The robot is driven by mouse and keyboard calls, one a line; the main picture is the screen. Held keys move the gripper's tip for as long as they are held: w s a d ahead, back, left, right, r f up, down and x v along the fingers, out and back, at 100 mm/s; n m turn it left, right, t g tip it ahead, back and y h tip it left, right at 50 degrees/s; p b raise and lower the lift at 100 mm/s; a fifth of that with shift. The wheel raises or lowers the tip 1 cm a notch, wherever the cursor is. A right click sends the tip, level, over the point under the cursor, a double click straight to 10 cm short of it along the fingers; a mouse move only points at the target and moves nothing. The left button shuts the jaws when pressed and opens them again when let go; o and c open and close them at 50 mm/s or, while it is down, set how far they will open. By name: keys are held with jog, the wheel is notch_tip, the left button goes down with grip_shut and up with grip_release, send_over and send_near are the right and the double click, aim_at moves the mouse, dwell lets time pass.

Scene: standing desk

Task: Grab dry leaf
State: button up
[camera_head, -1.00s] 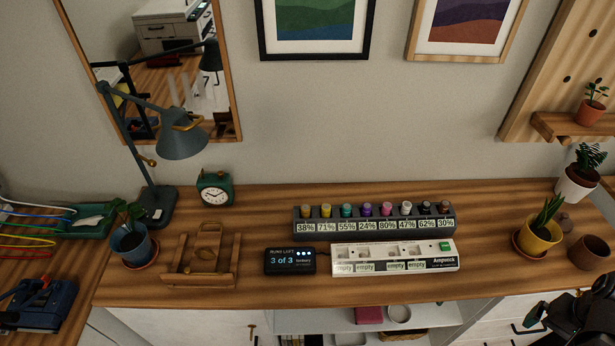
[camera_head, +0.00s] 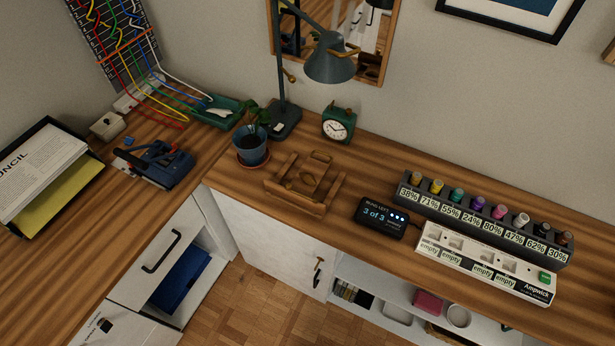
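I cannot make out a dry leaf in this view. A potted plant in a blue pot (camera_head: 250,143) stands on a reddish saucer (camera_head: 254,161) near the desk corner. Its few green leaves (camera_head: 249,112) rise on the left side of the lamp base. Any dry leaf on or around the plant is too small or dark to tell. My gripper is not in view.
A desk lamp (camera_head: 330,62), green clock (camera_head: 338,125) and wooden stand (camera_head: 303,185) are near the pot. A green tray (camera_head: 232,113) and blue tool (camera_head: 156,163) lie to its left. A vial rack (camera_head: 400,193) and power strip (camera_head: 490,262) are at right.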

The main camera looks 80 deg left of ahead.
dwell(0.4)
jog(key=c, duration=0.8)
